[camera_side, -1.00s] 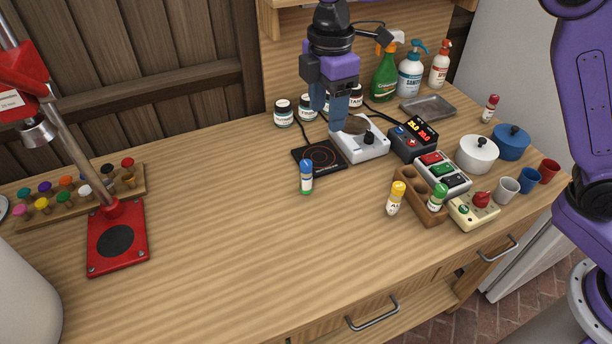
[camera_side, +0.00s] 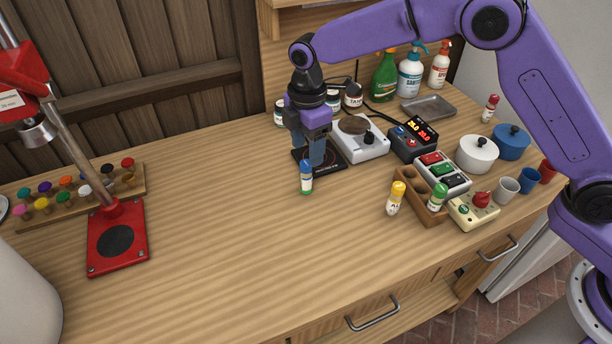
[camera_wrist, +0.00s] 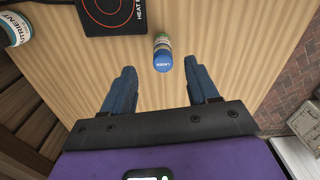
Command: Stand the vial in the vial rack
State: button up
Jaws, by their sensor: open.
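A blue-capped vial (camera_side: 306,178) with a white and green body stands upright on the table, in front of the hot plate. In the wrist view the vial (camera_wrist: 162,52) shows its blue lid just beyond my fingertips, between their lines. My gripper (camera_side: 313,165) is open and empty, pointing down behind the vial; its two blue fingers (camera_wrist: 161,72) are spread apart. The brown wooden vial rack (camera_side: 412,187) is to the right, with empty holes at its far end. A green-capped vial (camera_side: 437,198) stands at its near end. A yellow-capped vial (camera_side: 395,198) stands on the table left of the rack.
The black hot plate (camera_side: 333,163) lies beside my gripper, with a white scale (camera_side: 362,148) to its right. A switch box (camera_side: 442,172) and a cream box with a red button (camera_side: 472,212) adjoin the rack. A red-capped vial (camera_side: 490,108) stands far right. The table's middle is clear.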

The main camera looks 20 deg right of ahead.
aim_at(306, 163)
jog(key=shift+s+a+f, duration=0.1)
jog(key=shift+f, duration=1.65)
jog(key=shift+s+a+f, duration=0.1)
jog(key=shift+f, duration=1.6)
grip_shut()
